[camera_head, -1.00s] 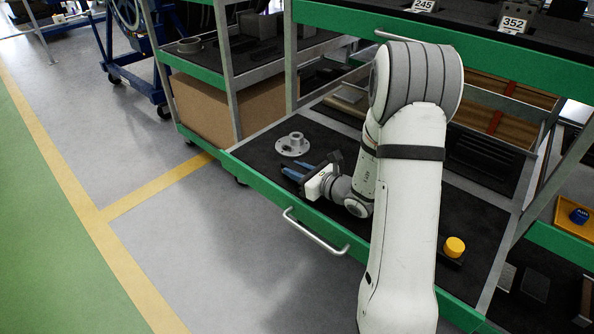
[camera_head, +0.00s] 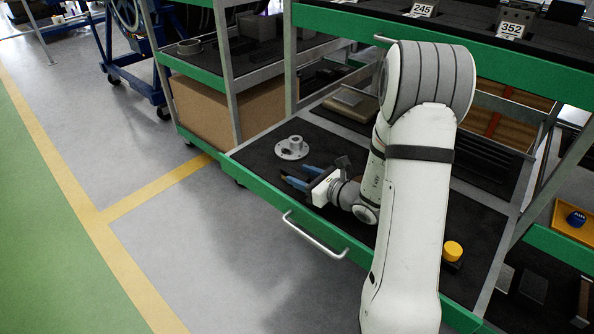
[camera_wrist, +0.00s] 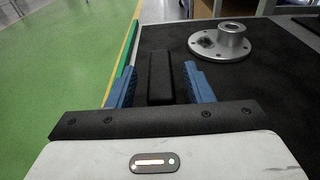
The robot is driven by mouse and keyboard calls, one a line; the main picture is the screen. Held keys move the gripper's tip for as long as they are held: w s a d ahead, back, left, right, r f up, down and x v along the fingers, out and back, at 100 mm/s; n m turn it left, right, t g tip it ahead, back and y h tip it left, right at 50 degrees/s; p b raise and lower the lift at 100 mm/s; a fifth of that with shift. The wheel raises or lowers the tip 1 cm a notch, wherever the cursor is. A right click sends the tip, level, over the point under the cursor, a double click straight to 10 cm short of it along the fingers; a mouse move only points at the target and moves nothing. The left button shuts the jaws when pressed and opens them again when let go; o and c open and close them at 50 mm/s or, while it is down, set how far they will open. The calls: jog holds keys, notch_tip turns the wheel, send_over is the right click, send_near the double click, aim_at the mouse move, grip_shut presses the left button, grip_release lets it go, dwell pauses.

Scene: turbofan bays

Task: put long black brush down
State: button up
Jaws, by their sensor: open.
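The long black brush (camera_wrist: 160,78) shows in the wrist view as a dark bar between my two blue fingers. It appears to lie on the black shelf surface (camera_wrist: 262,82), with a gap to the finger on each side. My gripper (camera_wrist: 160,82) is open around it. In the head view my gripper (camera_head: 297,176) is low over the front left part of the black shelf. There the brush cannot be made out against the dark surface.
A grey flanged metal part (camera_head: 292,148) stands just beyond my fingertips; it is at the upper right in the wrist view (camera_wrist: 232,40). A yellow round knob (camera_head: 453,250) is at the right. The green shelf edge (camera_head: 265,208) and metal handle (camera_head: 315,238) border the front.

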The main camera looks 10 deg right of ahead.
jog(key=v, duration=0.8)
jog(key=shift+s+d+r+p, duration=0.2)
jog(key=shift+r+p, duration=0.1)
jog(key=shift+p, duration=0.1)
jog(key=shift+s+d+r, duration=0.1)
jog(key=shift+s, duration=0.3)
jog(key=s+a+r+n+g, duration=0.4)
jog(key=s+a+n+g, duration=0.9)
jog(key=n, duration=0.3)
jog(key=s+d+r+n+h, duration=0.1)
jog(key=s+d+n+h, duration=0.1)
jog(key=n, duration=0.4)
jog(key=s+d+r+n+t+h, duration=0.1)
jog(key=s+d+r+n+h, duration=0.1)
jog(key=n+h, duration=0.4)
jog(key=s+d+h, duration=0.1)
jog(key=d, duration=0.1)
jog(key=shift+s+d+r+n+h, duration=0.25)
jog(key=shift+d+r+n+h, duration=0.05)
jog(key=shift+n, duration=0.1)
